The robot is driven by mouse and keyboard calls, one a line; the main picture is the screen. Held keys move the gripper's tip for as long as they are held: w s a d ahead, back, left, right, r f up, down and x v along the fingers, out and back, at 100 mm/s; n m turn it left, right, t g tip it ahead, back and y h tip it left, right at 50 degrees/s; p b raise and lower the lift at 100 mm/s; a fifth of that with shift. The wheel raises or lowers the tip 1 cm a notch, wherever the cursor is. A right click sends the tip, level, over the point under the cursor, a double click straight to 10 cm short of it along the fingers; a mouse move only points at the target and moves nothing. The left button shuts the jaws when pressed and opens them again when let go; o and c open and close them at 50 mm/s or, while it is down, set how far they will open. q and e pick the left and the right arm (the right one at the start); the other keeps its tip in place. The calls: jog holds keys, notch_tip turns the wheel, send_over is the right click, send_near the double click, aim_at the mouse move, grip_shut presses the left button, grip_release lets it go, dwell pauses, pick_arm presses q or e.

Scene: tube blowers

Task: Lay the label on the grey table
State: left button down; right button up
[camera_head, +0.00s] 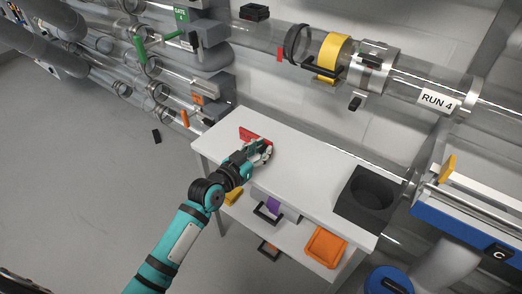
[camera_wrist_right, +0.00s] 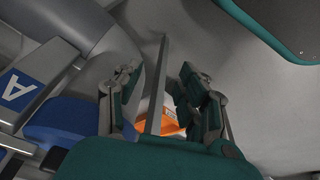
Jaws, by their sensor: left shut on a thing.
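The red label (camera_head: 255,136) is at the far left part of the grey table (camera_head: 310,180). My left gripper (camera_head: 261,150) is shut on it at its right end, partly covering it. The label is at or just above the table top; I cannot tell whether it touches. My right gripper (camera_wrist_right: 158,82) shows only in the right wrist view. Its fingers are apart, with a grey bar visible between them, and it looks empty.
A black block with a round recess (camera_head: 370,193) stands at the table's right end. Clear pipes with a yellow ring (camera_head: 332,56) run behind. The table's middle is clear.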

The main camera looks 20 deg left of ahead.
pick_arm(q)
jog(key=c, duration=1.6)
grip_release()
jog(key=shift+f, duration=0.1)
jog(key=shift+c, duration=0.2)
jog(key=o, duration=0.4)
pick_arm(e)
jog(key=shift+r, duration=0.1)
jog(key=shift+r, duration=0.1)
